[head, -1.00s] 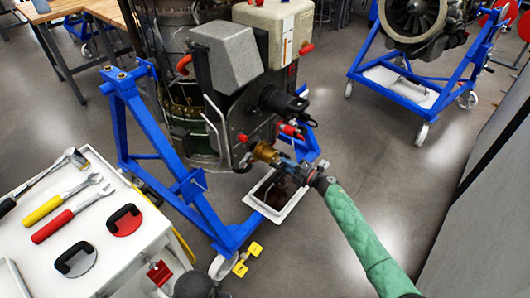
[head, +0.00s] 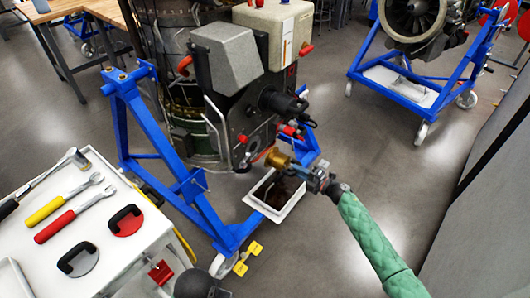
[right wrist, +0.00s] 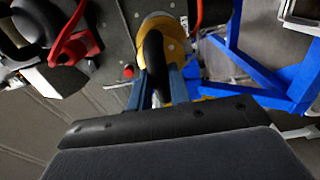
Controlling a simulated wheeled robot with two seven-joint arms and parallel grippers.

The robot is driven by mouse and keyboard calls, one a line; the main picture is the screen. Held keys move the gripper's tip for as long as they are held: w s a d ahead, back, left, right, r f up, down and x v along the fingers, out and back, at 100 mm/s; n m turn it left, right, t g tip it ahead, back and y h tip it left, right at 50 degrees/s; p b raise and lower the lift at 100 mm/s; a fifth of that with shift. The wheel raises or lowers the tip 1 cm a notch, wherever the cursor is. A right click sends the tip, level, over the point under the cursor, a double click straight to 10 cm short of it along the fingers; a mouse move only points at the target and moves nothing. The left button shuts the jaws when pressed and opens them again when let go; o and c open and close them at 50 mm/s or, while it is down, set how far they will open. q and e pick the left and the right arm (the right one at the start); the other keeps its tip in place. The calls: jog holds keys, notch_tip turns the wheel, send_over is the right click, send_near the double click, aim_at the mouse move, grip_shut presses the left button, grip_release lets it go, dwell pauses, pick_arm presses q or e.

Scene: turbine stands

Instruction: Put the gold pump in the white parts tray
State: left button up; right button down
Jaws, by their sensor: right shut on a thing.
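The gold pump (head: 277,158) is in front of the dark engine unit (head: 245,120), at its lower right side. My right gripper (head: 298,169) is shut on the pump. I cannot tell whether the pump still touches the engine. A pale tray (head: 12,278) shows only in part on the white cart at the lower left; its inside is mostly cut off. My left gripper is not in view.
A white-rimmed pan (head: 283,214) with a dark inside lies below the pump, within the blue stand (head: 205,205). Open floor lies right of the stand.

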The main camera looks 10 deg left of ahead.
jog(key=shift+v, duration=1.8)
jog(key=shift+r, duration=0.2)
